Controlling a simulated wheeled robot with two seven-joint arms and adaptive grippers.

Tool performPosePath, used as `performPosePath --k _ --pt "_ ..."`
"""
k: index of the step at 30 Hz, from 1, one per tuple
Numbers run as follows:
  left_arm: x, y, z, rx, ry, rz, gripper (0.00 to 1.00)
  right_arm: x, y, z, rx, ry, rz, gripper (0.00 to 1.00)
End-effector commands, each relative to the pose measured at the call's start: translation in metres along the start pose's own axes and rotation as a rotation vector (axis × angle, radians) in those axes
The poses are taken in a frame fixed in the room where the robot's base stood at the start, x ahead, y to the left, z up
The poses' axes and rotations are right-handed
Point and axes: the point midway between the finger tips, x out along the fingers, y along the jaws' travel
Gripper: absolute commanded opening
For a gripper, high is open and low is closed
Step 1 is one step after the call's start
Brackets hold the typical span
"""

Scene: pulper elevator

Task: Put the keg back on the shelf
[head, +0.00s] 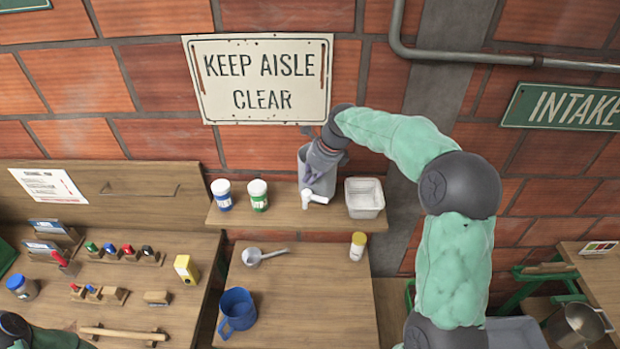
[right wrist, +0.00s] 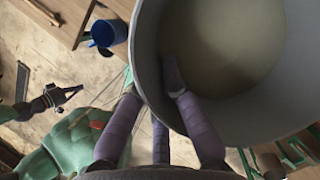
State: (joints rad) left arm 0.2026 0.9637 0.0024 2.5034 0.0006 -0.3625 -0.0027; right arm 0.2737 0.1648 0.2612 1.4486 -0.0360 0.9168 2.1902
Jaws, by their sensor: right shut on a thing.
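The grey keg (head: 304,170), with a white tap (head: 313,198) low on its front, is at the wooden shelf (head: 285,217), between the jars and a grey tub. It looks roughly upright; I cannot tell whether its base touches the shelf. My right gripper (head: 322,158) is shut on its upper wall. In the right wrist view the keg (right wrist: 290,105) shows its open top and pale inside, with one finger inside the rim and others outside. My left gripper (right wrist: 68,98) shows small in the right wrist view, apart from the keg, fingers spread and empty.
Two white-lidded jars (head: 239,194) stand left of the keg and the grey tub (head: 364,198) close on its right. Below, a table holds a blue jug (head: 237,312), a scoop (head: 262,256) and a yellow-lidded jar (head: 357,246). The brick wall is close behind the shelf.

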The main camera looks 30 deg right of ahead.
Motion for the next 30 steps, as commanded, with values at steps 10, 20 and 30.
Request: performPosePath --k 10,20,30 --pt "-0.008 0.003 0.0 0.0 0.0 0.0 0.0 0.038 -0.03 -0.003 0.002 -0.003 -0.004 0.0" --pt "-0.012 0.004 0.001 0.0 0.0 0.0 0.0 0.055 -0.036 -0.006 0.0 -0.002 -0.002 0.0" --pt "-0.018 0.006 0.001 0.0 0.0 0.0 0.0 0.077 -0.037 -0.015 -0.001 -0.004 -0.006 0.0"
